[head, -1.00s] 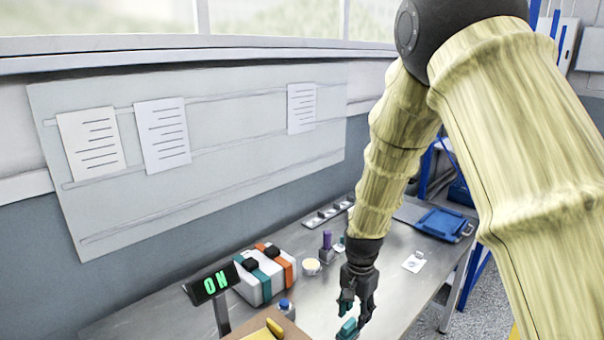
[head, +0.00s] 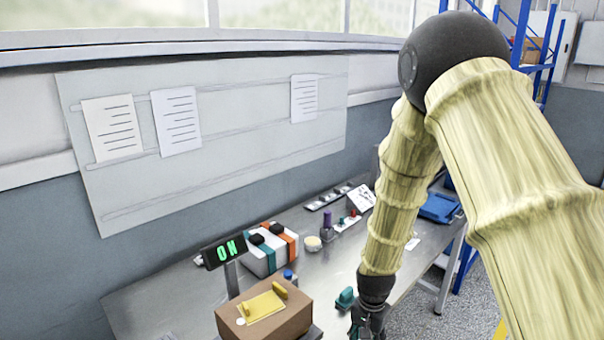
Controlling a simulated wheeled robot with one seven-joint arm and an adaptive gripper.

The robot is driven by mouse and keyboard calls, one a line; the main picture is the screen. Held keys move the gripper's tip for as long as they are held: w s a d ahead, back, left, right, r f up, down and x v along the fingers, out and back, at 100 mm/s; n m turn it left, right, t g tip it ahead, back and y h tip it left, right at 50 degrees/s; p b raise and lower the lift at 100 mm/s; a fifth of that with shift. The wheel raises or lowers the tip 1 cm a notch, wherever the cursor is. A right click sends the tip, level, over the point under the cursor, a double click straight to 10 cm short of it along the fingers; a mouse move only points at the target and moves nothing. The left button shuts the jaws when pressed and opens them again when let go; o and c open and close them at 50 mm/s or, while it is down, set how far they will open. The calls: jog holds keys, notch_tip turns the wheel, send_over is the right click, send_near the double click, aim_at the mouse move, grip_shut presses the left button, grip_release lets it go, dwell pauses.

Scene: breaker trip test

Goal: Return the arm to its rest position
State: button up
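My arm reaches down the right side of the head view. My gripper (head: 367,328) hangs at the bottom edge, over the table's front side. Its fingers look spread, with nothing seen between them, though the tips are partly cut off by the frame. A teal object (head: 345,298) lies on the table just left of the gripper and looks apart from it. The display (head: 224,251) on a post reads "ON" in green. A white block unit with teal and orange bands and black tops (head: 269,249) stands behind it.
A brown box with a yellow plate (head: 262,314) stands at the front. A cup (head: 313,243), a purple-topped item (head: 327,224) and a blue tray (head: 440,208) are farther back on the metal table (head: 180,305). Blue shelving (head: 530,50) stands at the far right.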

jog(key=s+d+f+n, duration=0.3)
jog(key=s+d+f, duration=0.1)
jog(key=s+f, duration=0.95)
jog(key=s+d+f+n, duration=0.1)
jog(key=s+f+n, duration=0.1)
jog(key=s, duration=0.7)
jog(key=s+d+f+n, duration=0.1)
jog(key=s+f, duration=0.3)
jog(key=s, duration=0.6)
jog(key=shift+s+f+n, duration=0.3)
jog(key=shift+f+n, duration=0.1)
jog(key=shift+d, duration=0.1)
